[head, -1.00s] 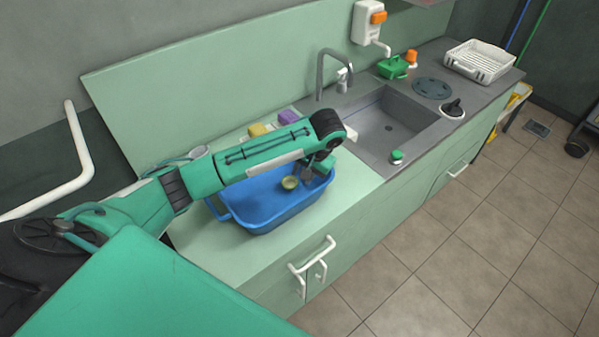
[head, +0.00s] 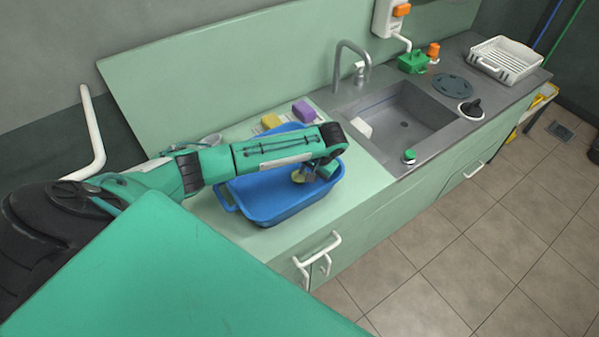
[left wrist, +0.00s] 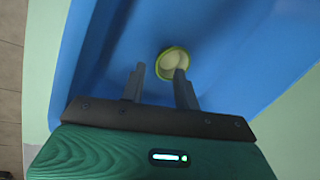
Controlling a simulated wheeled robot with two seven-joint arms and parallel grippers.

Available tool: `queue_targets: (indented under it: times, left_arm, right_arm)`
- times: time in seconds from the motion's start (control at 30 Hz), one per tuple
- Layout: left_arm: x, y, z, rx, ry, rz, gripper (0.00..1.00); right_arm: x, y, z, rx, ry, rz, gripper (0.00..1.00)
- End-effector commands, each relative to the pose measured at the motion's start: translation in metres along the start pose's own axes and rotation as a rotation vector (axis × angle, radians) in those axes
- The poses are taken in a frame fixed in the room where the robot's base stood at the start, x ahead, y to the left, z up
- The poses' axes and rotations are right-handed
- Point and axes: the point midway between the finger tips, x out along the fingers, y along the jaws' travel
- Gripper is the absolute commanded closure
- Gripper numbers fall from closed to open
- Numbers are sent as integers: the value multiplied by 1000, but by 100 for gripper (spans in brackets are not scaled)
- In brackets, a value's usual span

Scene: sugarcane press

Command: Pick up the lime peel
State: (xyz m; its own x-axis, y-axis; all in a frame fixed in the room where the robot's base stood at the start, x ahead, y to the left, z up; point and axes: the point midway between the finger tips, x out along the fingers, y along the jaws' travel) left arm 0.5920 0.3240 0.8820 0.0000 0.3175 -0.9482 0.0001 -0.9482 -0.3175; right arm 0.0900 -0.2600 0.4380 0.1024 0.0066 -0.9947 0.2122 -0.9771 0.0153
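The lime peel (left wrist: 173,63) is a pale yellow-green half cup with a green rim. It lies in the blue basin (left wrist: 110,50), just beyond my left fingertips. In the head view the lime peel (head: 297,177) shows beside my left gripper (head: 305,174), partly covered by it. In the left wrist view my left gripper (left wrist: 159,72) is open, its two fingers apart with nothing between them; the right finger's tip overlaps the peel's lower edge in the picture. I cannot tell whether it touches. The blue basin (head: 275,217) stands on the green counter. My right gripper is not in view.
A sink (head: 405,110) with a faucet (head: 352,62) lies right of the basin. A yellow sponge (head: 271,121) and a purple sponge (head: 304,111) sit behind the basin. The basin's walls surround my gripper. The green counter front (head: 350,185) is clear.

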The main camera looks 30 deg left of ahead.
Motion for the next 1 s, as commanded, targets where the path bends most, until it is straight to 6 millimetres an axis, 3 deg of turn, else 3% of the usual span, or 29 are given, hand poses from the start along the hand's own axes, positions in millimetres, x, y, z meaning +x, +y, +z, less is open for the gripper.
queue_targets:
  times: [0.3,0.57,0.73,1.0]
  left_arm:
    - [35,0,-3,0,-1,0,69]
    - [38,1,-3,0,1,0,69]
    - [38,1,-3,0,0,0,100]
    - [38,1,-3,0,0,0,100]
  right_arm:
    - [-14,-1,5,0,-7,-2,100]
    - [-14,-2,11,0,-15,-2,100]
    - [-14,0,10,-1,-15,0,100]
    - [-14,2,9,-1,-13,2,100]
